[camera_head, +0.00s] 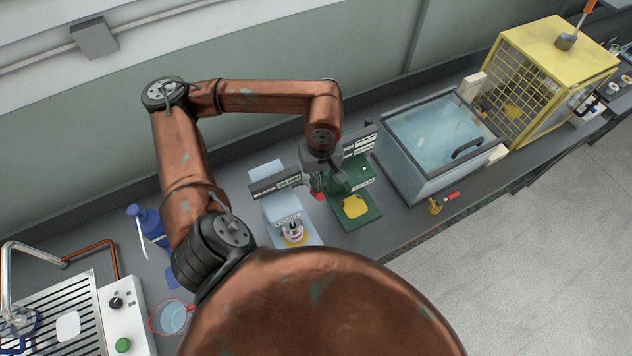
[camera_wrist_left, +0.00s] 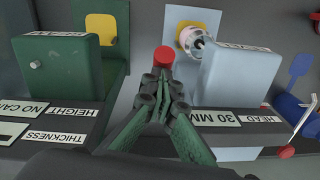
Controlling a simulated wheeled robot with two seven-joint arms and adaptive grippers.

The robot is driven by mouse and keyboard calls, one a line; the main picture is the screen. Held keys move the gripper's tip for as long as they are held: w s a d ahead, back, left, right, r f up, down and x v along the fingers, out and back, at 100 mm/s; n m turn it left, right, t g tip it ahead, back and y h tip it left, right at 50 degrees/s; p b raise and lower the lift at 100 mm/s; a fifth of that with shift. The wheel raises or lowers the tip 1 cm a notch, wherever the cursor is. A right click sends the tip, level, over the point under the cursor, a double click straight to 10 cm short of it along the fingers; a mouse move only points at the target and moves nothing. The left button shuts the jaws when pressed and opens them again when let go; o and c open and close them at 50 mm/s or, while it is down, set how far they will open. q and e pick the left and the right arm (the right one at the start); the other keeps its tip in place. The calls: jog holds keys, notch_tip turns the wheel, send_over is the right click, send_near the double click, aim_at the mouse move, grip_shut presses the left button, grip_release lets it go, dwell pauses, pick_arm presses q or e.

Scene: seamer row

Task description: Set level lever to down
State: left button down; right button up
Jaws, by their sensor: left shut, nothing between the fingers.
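My left gripper (camera_head: 316,184) reaches down between a pale blue-grey machine (camera_head: 284,208) and a green machine (camera_head: 352,190). In the left wrist view my left gripper (camera_wrist_left: 163,76) is shut and empty. A red round knob (camera_wrist_left: 163,54) is right at its fingertips; I cannot tell whether they touch. This knob looks like the end of a lever, whose arm is hidden by the fingers. A small red part also shows beside the gripper in the head view (camera_head: 318,196). No lever is readably marked as level. My right gripper is not in view.
A glass-lidded tank (camera_head: 440,135) and a yellow mesh cage (camera_head: 545,75) stand to the right. Only a narrow gap separates the two machines.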

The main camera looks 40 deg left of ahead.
pick_arm(q)
jog(key=shift+s+d+f, duration=0.35)
jog(key=shift+s+f, duration=0.05)
jog(key=shift+s, duration=0.05)
jog(key=shift+w+a+r, duration=0.15)
jog(key=shift+r, duration=0.1)
jog(key=d+r, duration=0.3)
jog(key=r, duration=0.8)
jog(key=shift+w+d+r, duration=0.15)
jog(key=shift+d, duration=0.1)
